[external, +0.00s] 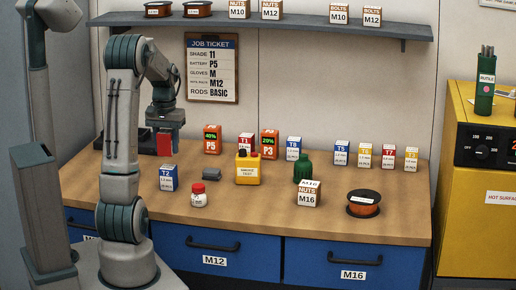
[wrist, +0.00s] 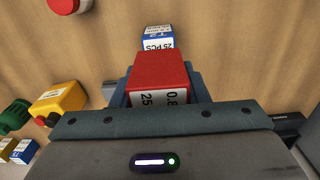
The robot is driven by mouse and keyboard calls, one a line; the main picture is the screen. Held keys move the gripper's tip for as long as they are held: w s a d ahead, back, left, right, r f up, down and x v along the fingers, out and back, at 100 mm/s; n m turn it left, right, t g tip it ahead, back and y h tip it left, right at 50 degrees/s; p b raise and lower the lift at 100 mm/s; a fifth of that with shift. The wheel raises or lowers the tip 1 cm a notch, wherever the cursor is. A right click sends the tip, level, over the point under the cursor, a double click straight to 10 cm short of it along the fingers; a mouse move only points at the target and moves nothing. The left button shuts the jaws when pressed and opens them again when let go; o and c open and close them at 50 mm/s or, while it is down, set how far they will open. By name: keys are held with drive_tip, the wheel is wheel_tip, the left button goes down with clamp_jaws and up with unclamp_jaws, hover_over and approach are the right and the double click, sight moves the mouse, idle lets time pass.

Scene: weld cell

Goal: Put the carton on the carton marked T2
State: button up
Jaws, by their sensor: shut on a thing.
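My gripper (external: 172,124) is shut on a red carton (wrist: 158,75), which sits between its two fingers in the wrist view. In the external view the held carton (external: 165,144) hangs below the gripper, over the left part of the bench. The carton marked T2 (external: 168,178) is white with blue and stands upright on the bench, below and in front of the held carton. It also shows in the wrist view (wrist: 157,38), just beyond the held carton, which hides part of it. The top of T2 looks bare.
A red-capped jar (external: 198,195), a small grey block (external: 211,174) and a yellow box (external: 248,169) stand right of T2. Several cartons line the back of the bench. A green bottle (external: 303,168), an M16 box (external: 307,194) and a wire spool (external: 363,203) are farther right.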

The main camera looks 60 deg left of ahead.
sight(167, 155)
drive_tip(key=shift+f, duration=1.95)
drive_tip(key=shift+f, duration=0.2)
drive_tip(key=o, duration=1)
drive_tip(key=shift+r, duration=0.1)
wheel_tip(167, 155, up, 12)
drive_tip(key=shift+r, duration=0.1)
drive_tip(key=shift+d, duration=0.1)
